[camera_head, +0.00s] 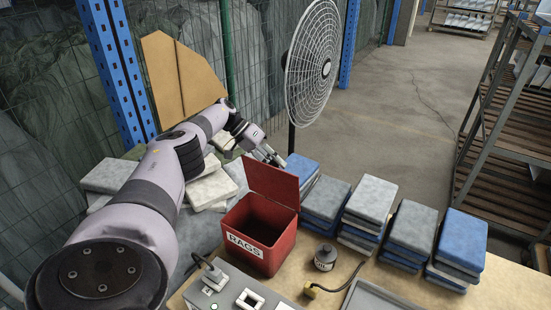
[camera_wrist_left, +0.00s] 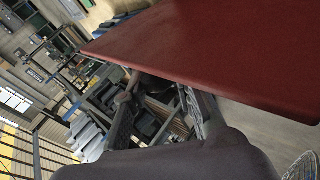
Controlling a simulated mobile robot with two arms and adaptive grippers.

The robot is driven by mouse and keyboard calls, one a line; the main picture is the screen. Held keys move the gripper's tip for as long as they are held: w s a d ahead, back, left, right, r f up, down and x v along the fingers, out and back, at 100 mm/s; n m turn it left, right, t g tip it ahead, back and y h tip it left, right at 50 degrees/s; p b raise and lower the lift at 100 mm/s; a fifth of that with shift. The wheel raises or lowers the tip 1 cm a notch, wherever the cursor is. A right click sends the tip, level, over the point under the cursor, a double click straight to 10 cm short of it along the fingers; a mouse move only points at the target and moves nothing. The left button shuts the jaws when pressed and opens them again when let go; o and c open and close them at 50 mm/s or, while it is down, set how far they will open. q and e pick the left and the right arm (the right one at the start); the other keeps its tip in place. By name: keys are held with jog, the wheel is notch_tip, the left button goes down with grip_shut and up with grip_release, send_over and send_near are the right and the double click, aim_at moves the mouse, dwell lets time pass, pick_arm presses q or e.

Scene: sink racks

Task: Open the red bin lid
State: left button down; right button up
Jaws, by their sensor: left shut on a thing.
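The red bin (camera_head: 283,251) with a white "RAGS" label stands on the bench in the head view. Its red lid (camera_head: 272,183) is raised steeply at the bin's back edge, and the dark inside of the bin shows. My left gripper (camera_head: 275,158) is at the lid's top edge, reaching in from behind and left, and is shut on the lid. In the left wrist view the lid (camera_wrist_left: 225,50) fills the upper right as a flat red panel, with the gripper's dark fingers (camera_wrist_left: 163,108) at its lower edge. The exact finger contact is partly hidden. My right gripper is not in view.
Stacks of folded blue and grey cloths (camera_head: 368,205) line the bench to the right. A dark round container (camera_head: 325,258) and a grey socket box (camera_head: 235,291) sit near the bin. A fan (camera_head: 313,62) stands behind. Pale cloths (camera_head: 211,188) lie under my left arm.

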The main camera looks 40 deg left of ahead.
pick_arm(q)
jog(key=shift+f, duration=0.1)
dwell(0.3)
jog(key=c, duration=1.3)
grip_release()
jog(key=shift+w, duration=0.15)
